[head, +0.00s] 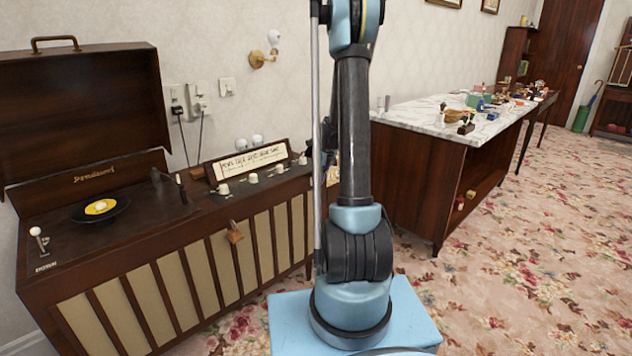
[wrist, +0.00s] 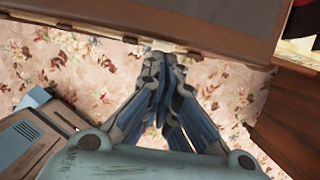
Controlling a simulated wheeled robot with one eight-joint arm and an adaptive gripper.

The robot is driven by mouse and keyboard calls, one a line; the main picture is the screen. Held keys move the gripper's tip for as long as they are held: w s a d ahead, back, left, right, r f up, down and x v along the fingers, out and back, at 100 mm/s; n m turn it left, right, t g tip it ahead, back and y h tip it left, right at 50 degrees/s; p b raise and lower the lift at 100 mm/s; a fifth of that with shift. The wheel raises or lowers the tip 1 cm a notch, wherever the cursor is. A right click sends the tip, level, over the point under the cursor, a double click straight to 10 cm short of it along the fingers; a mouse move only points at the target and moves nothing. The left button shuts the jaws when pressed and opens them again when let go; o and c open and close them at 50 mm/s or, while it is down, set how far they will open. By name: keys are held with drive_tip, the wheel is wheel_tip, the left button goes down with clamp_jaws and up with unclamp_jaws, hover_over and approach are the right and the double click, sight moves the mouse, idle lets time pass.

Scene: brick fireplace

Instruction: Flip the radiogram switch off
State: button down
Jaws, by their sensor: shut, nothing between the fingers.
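The radiogram (head: 190,227) is a long dark wood cabinet at the left in the head view, with its lid raised. A small lever with a white knob (head: 40,238) stands at the left end of its top, by a small label too small to read; this may be the switch. Several cream knobs (head: 252,178) sit below the lit dial. My gripper (wrist: 163,62) is shut and empty in the wrist view, fingers pointing toward a dark wood edge (wrist: 150,20) with cream strips, seemingly the radiogram's front. No switch shows there. The gripper cannot be made out in the head view.
A record (head: 100,208) lies on the turntable. The raised lid (head: 75,110) stands behind it. Wall switches and plugs (head: 198,95) are above the cabinet. A marble-topped counter (head: 445,120) with small objects is at the right. The floral carpet (head: 500,270) is clear at the front right.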

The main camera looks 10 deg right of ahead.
drive_tip(key=shift+r, duration=0.7)
drive_tip(key=s+d+v, duration=0.1)
drive_tip(key=v, duration=1)
drive_tip(key=shift+s, duration=0.2)
drive_tip(key=shift+f, duration=0.1)
